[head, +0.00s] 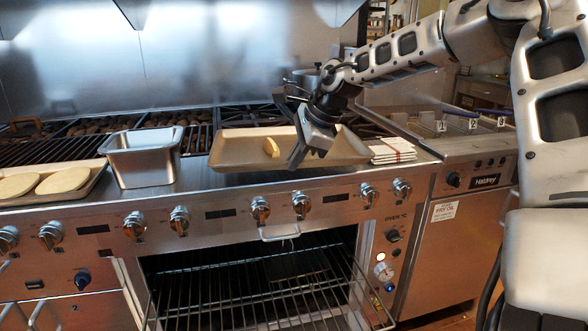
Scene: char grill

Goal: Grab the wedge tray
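The wedge tray (232,150) is a shallow beige tray on the steel counter in front of the grill, at the middle of the head view. One pale yellow wedge (271,147) shows inside it. My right gripper (299,160) points down over the right half of the tray, to the right of the wedge, and hides part of the tray. I cannot tell whether its fingers touch the tray, or whether they are open or shut. My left gripper is not in view.
A deep steel pan (145,160) stands left of the tray, and a tray with flat pale patties (62,180) lies farther left. Folded white cloths (392,150) lie close to the tray's right end. Knobs line the front panel; below, the oven is open with its rack (260,290) showing.

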